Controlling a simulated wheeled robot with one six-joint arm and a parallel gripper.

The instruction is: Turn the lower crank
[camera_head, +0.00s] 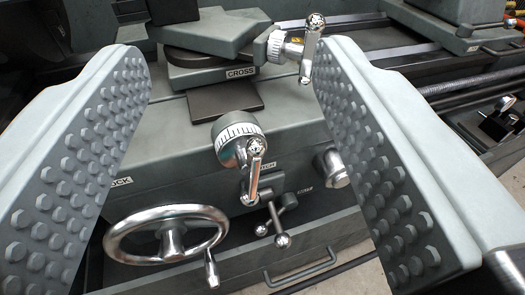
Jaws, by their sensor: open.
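The lower crank (254,176) is a shiny metal handle on a round graduated dial (238,130), near the middle of the view. Its grip hangs down, tilted slightly, and covers part of a label behind it. The upper crank (310,48) has a similar handle and dial, up and to the right, close to the tip of my right finger. My gripper (230,58) is open, with one studded finger on each side of the view. The lower crank appears between the fingers, touching neither; the gap in depth is hard to tell.
A metal handwheel (166,210) with a small grip is at lower left. A ball-ended lever (274,224) is below the crank and a round knob (331,168) to its right. A plate labelled CROSS (241,72) is above. A bar handle (300,268) is at the bottom.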

